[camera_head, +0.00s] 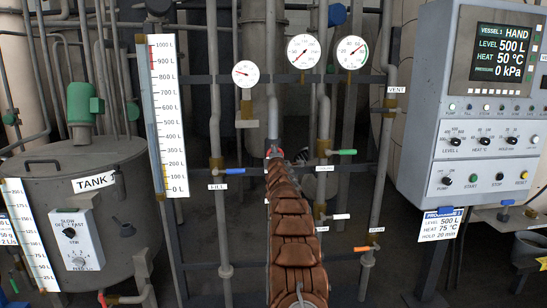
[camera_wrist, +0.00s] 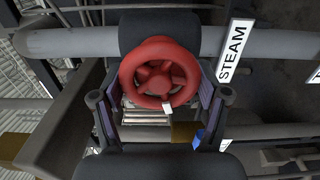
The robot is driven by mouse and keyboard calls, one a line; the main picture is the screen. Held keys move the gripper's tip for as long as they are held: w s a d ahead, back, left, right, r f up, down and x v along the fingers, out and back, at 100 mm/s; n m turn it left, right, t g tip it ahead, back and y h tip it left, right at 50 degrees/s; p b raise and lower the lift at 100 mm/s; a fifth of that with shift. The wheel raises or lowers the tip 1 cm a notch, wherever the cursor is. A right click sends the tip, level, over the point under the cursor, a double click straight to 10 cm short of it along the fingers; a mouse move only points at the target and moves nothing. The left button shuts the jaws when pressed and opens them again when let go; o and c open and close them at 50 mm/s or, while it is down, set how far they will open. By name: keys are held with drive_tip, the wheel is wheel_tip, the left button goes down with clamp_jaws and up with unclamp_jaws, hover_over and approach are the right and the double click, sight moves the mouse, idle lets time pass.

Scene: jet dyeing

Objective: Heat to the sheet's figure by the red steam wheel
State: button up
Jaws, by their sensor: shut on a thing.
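In the wrist view the red steam wheel (camera_wrist: 134,68) sits between the two fingers of my gripper (camera_wrist: 158,95), which is shut on it at its left and right sides. A small white mark shows at the wheel's lower rim. A STEAM label (camera_wrist: 234,50) stands to its right. In the head view my brown arm hides most of the wheel and gripper. The display (camera_head: 503,58) reads HAND, level 500 L, heat 50 °C, pressure 0 kPa. The sheet (camera_head: 440,227) below the panel gives level 500 L, heat 75 °C, hold 20 min.
Three round gauges (camera_head: 303,51) hang above the pipes. A green-handled valve (camera_head: 342,152) and an orange-handled valve (camera_head: 364,249) are right of my arm. A tall level scale (camera_head: 163,110) and a tank (camera_head: 80,165) stand left. The panel's knobs and buttons (camera_head: 474,180) are at right.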

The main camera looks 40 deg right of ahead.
drive_tip(key=shift+w+a, duration=0.1)
drive_tip(key=shift+a, duration=0.05)
drive_tip(key=o, duration=0.9)
drive_tip(key=shift+o, duration=1.3)
drive_tip(key=shift+s+a+r, duration=0.25)
drive_tip(key=shift+s+r, duration=0.05)
drive_tip(key=shift+s, duration=0.15)
drive_tip(key=v, duration=0.6)
drive_tip(key=shift+s+f, duration=0.15)
drive_tip(key=shift+f, duration=0.1)
